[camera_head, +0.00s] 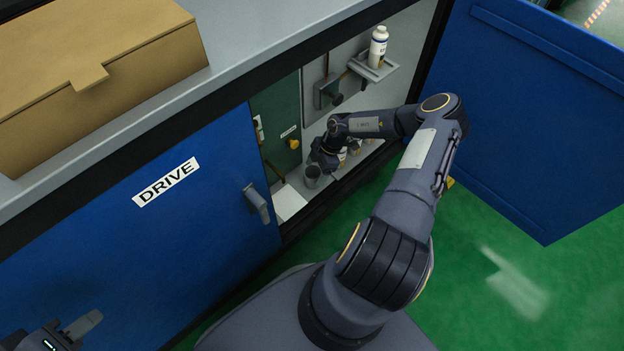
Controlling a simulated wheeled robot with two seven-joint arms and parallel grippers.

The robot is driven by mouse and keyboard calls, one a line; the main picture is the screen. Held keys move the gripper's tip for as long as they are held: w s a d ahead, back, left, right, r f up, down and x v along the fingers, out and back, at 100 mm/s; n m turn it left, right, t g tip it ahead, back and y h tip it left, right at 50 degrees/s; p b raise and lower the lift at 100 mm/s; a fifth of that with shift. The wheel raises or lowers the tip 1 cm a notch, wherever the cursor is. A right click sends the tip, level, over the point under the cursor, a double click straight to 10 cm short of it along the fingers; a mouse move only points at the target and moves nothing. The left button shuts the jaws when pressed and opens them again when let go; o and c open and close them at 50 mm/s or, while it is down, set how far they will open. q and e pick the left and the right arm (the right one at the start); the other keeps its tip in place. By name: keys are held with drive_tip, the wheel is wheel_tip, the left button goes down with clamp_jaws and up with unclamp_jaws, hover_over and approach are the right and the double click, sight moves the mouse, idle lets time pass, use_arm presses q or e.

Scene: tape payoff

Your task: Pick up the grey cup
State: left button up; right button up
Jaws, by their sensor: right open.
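The grey cup (312,175) stands low inside the open cabinet bay, near its front left edge. Only a small part of it shows, with a dark round top. My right gripper (318,162) is inside the bay, right at the cup. It is open, but its fingers are small and partly hidden, so I cannot tell whether they touch the cup or are around it. My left gripper (66,332) is at the bottom left corner, in front of the blue drive door, far from the cup. It is partly cut off by the frame.
The blue DRIVE door (150,230) is shut, with a grey handle (257,203). A second blue door (530,110) stands open at the right. A white bottle (377,47) stands on a small bracket shelf. Several pale items sit behind my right wrist. A cardboard box (90,75) lies on top.

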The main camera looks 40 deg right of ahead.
sight(313, 176)
drive_tip(key=b+x, duration=0.1)
drive_tip(key=x, duration=0.3)
drive_tip(key=shift+s+d, duration=0.1)
drive_tip(key=shift+s, duration=0.05)
use_arm(q)
wheel_tip(313, 176, down, 2)
drive_tip(key=shift+f, duration=0.1)
use_arm(e)
drive_tip(key=shift+r, duration=0.1)
drive_tip(key=c, duration=1.1)
drive_tip(key=shift+o, duration=0.2)
